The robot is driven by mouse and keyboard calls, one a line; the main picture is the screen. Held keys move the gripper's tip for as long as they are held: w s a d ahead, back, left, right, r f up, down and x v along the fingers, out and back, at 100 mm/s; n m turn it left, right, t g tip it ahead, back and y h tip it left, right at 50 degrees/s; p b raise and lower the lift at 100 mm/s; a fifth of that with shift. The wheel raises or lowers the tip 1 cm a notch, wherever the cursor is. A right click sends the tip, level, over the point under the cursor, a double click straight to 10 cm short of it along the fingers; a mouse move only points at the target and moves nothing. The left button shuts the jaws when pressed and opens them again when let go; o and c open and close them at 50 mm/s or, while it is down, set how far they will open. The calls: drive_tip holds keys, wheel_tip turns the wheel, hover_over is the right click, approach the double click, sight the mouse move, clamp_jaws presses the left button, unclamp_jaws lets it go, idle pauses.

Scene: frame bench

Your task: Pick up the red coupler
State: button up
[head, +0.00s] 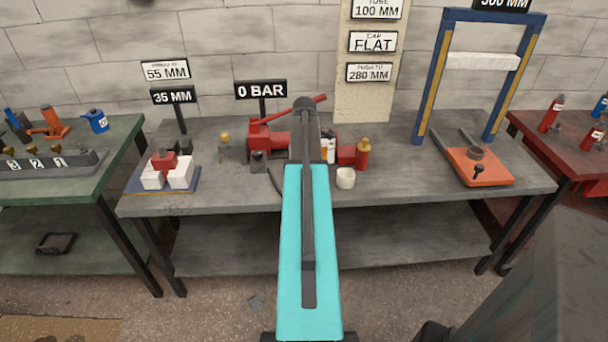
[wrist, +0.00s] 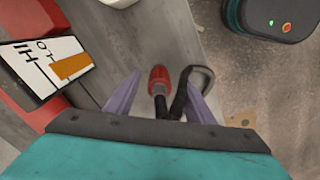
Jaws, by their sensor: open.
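The red coupler (wrist: 158,78) shows in the wrist view as a small ribbed red piece with a grey metal end. A black hose (wrist: 181,98) loops beside it on the right. My gripper (wrist: 163,75) is open, with one pale purple finger on each side of the coupler. I see no finger clearly touching it, and cannot tell the height gap. In the head view my arm covers the gripper and the coupler; part of a dark hose (head: 274,184) shows left of the arm.
A red pump (head: 268,140) stands behind, on the grey bench (head: 220,196). A blue press frame (head: 437,75) stands at right. White blocks (head: 181,172) sit at left. The bench front right of the cup is clear.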

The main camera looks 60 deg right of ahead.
idle(0.5)
clamp_jaws()
drive_tip(key=shift+r+b, duration=0.4)
drive_tip(key=shift+r, duration=1.35)
drive_tip(key=s+a+r+b, duration=0.1)
drive_tip(key=s+a, duration=0.8)
drive_tip(key=a, duration=0.4)
drive_tip(key=shift+s+r+b, duration=0.25)
drive_tip(key=shift+b, duration=0.1)
drive_tip(key=shift+w, duration=0.1)
